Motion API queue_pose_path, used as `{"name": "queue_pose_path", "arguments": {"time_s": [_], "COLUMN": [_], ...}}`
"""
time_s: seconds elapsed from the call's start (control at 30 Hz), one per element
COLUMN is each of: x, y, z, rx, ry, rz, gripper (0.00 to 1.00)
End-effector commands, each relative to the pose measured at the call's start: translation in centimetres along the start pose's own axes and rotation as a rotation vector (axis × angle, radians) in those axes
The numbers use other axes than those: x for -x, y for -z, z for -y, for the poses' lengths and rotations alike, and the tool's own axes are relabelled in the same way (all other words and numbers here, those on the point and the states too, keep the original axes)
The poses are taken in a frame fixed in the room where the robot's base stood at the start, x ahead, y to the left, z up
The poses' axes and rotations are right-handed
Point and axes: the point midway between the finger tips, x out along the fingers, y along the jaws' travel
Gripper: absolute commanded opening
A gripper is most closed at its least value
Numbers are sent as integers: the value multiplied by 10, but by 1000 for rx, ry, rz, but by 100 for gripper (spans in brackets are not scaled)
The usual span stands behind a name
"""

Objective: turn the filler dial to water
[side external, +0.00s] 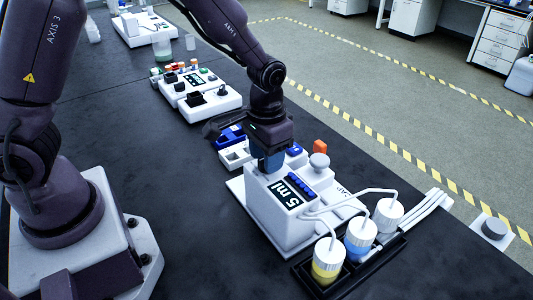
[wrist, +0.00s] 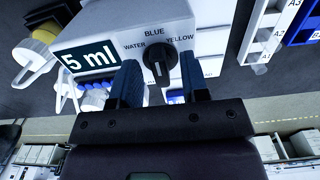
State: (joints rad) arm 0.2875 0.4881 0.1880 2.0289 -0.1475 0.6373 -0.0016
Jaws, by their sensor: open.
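The filler (side external: 272,212) is a white box with a "5 ml" display; it also shows in the wrist view (wrist: 115,22). Its black dial (wrist: 158,66) has a white pointer mark and sits among the labels WATER at left, BLUE at top and YELLOW at right. The dial's long grip stands nearly upright, roughly in line with BLUE; which end points is hard to tell. My gripper (wrist: 160,84) is open, with one blue finger on each side of the dial, apparently apart from it. In the side external view my gripper (side external: 270,160) is over the filler and hides the dial.
Yellow (side external: 327,262), blue (side external: 358,240) and white-looking (side external: 388,216) bottles with tubes stand in a black tray beside the filler. Other white devices (side external: 203,100) stand farther back. The dark bench front is clear.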

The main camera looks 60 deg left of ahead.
Motion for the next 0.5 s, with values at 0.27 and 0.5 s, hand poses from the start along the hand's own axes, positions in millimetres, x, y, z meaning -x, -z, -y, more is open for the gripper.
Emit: {"name": "queue_pose_path", "arguments": {"time_s": [0.27,0.5], "x": [-1,-1], "y": [0,0], "z": [0,0], "rx": [0,0], "ry": [0,0], "rz": [0,0], "gripper": [37,0]}}
